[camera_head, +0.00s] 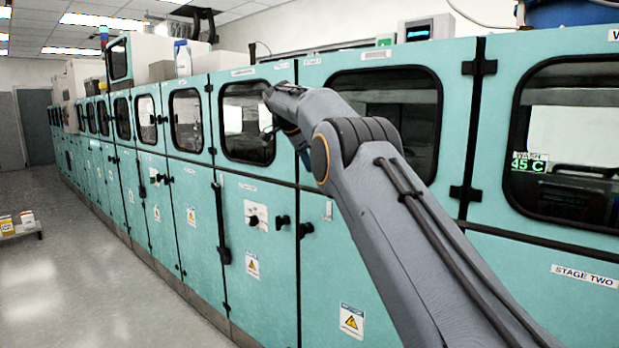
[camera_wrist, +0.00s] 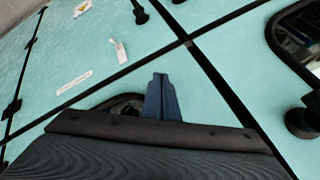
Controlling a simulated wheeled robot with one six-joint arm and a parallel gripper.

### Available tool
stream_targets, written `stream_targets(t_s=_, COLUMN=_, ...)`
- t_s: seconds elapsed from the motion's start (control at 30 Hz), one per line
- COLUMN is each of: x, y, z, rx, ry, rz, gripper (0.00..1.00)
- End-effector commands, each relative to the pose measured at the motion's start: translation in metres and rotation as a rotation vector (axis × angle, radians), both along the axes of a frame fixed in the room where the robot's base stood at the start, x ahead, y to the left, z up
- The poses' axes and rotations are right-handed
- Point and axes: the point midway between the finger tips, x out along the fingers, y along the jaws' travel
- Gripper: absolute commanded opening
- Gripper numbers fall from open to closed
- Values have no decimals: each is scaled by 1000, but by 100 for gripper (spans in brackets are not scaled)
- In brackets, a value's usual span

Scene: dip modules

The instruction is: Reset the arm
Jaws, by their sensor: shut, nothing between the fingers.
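My grey arm reaches from the lower right of the head view toward the teal machine front (camera_head: 225,215). My gripper (camera_wrist: 160,98) shows in the wrist view as two dark blue fingers pressed together, with nothing between them. The fingers stand in front of the teal panels, near a dark window edge; I cannot tell the gap to the panel. In the head view, a small dark blue part of my gripper (camera_head: 304,152) shows beneath the bent wrist, and the rest is hidden behind the arm.
The machine runs along the right, with windows (camera_head: 247,120), black knobs and latches (camera_head: 282,221) sticking out. A display box (camera_head: 425,28) and a white bottle (camera_head: 182,58) stand on top. Boxes (camera_head: 27,218) sit on a low platform at far left. The floor (camera_head: 85,290) is clear.

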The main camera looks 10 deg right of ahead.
Motion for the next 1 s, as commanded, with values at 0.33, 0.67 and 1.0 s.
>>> stream_targets(t_s=0.33, x=-21, y=13, z=6, rx=-12, ry=47, rz=52, gripper=0)
stream_targets(t_s=0.67, x=-92, y=-21, z=-63, rx=-90, ry=289, rz=393, gripper=0)
stream_targets(t_s=1.0, x=-230, y=-54, z=-146, rx=-112, ry=493, rz=768, gripper=0)
